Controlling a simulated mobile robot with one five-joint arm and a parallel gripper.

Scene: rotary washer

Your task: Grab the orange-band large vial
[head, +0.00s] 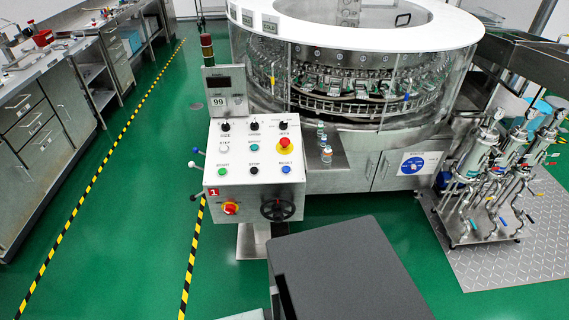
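A few small vials stand upright on the metal ledge (330,175) at the front of the rotary washer (385,105), just right of the control panel. My gripper is not in view.
The white control panel (254,165) with buttons and a black handwheel stands left of the ledge. A rack of metal cylinders (490,175) stands at right. Counters (45,105) line the left. Green floor (125,225) is open between the counters and panel.

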